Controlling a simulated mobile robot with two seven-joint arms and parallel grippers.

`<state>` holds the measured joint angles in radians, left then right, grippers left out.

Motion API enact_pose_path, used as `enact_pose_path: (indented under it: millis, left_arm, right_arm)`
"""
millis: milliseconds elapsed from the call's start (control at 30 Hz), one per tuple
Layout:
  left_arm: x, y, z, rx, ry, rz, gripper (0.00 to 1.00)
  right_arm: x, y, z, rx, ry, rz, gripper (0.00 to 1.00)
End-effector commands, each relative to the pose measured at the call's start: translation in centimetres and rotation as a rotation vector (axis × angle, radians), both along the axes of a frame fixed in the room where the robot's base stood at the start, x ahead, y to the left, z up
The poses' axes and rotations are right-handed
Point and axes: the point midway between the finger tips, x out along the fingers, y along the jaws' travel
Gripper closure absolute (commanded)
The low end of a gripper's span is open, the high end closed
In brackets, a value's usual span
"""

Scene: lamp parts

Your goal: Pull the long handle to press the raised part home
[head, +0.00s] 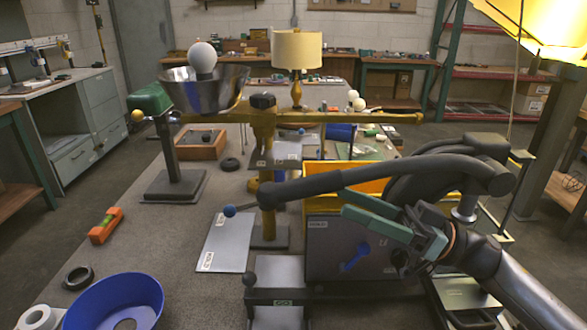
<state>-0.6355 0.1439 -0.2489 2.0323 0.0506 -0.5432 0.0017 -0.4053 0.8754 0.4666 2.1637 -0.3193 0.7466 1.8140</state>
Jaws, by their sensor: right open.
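A long dark bar (300,188) with a blue ball (230,211) at its left end reaches across the middle, and its right part runs into dark curved parts. A yellow post (266,150) carries a long horizontal yellow bar (340,118). A white bulb (203,57) stands up in a metal bowl (180,92) at the upper left. I cannot tell which part is the raised one. My right gripper (347,203) has teal fingers. It is open, just below the dark bar in the picture; I cannot tell if it touches. My left gripper is not in view.
A green-headed stand (178,188) is at the left. A yellow bin (345,175) and a grey panel (330,255) are beside my right arm. A lamp (297,55) stands behind.

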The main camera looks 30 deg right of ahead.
Motion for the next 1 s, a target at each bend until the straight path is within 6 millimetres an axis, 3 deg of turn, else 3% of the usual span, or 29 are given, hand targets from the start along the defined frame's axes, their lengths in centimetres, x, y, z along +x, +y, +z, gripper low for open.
enact_pose_path:
  millis: [600,1000]
  left_arm:
    - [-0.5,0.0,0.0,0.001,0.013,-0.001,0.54]
    - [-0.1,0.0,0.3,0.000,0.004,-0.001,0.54]
  right_arm:
    - [3.2,4.9,2.5,0.001,-0.001,0.002,0.34]
    - [3.8,5.8,2.8,0.001,0.001,-0.001,0.34]
